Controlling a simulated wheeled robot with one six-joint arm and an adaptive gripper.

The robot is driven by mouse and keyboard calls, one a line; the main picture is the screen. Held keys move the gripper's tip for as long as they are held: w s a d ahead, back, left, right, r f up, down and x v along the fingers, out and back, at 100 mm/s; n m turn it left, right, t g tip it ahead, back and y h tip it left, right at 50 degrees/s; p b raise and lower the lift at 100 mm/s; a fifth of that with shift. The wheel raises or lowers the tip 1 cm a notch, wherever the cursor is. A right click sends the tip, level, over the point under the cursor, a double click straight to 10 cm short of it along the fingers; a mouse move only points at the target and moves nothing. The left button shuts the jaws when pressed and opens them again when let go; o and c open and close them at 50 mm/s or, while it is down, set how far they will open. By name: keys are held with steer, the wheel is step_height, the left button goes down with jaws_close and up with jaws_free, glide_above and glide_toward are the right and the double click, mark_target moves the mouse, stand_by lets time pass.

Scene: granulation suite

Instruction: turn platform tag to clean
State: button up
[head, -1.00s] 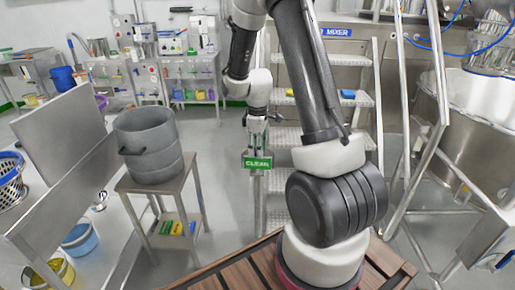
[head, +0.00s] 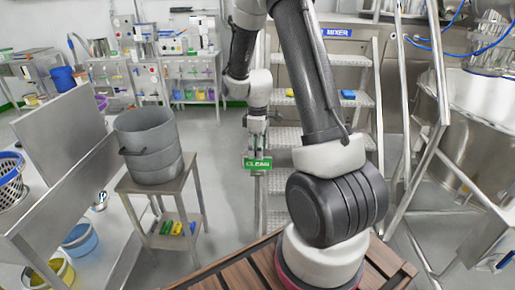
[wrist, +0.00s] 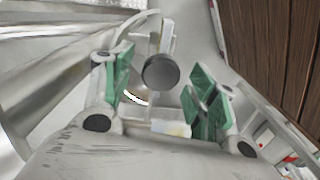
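The platform tag (head: 257,163) is a small green plate reading CLEAN, facing the head camera at the foot of the mixer steps. My gripper (head: 257,147) points down just above it in the head view. In the wrist view my gripper (wrist: 163,98) is open, its green-padded fingers apart. A dark round knob (wrist: 160,72) shows between and beyond the fingers; I cannot tell whether anything touches it. The tag's lettered face is not readable in the wrist view.
Metal steps (head: 345,98) with handrails rise behind the tag. A small steel stand (head: 186,190) bearing a grey drum (head: 149,145) is at left. A steel bench (head: 62,200) stands farther left. Grey floor between stand and steps is clear.

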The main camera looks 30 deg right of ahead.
step_height(320, 180, up, 12)
stand_by(0.6)
stand_by(0.4)
steer(key=s+a+r+m+t, duration=0.2)
steer(key=s+r+m, duration=0.2)
steer(key=s+r, duration=0.3)
steer(key=s+a+r+m+t, duration=0.2)
steer(key=s+r+m, duration=0.3)
steer(key=s, duration=1.2)
steer(key=shift+a+r+m, duration=0.3)
steer(key=shift+a+r, duration=0.35)
steer(key=shift+r, duration=0.35)
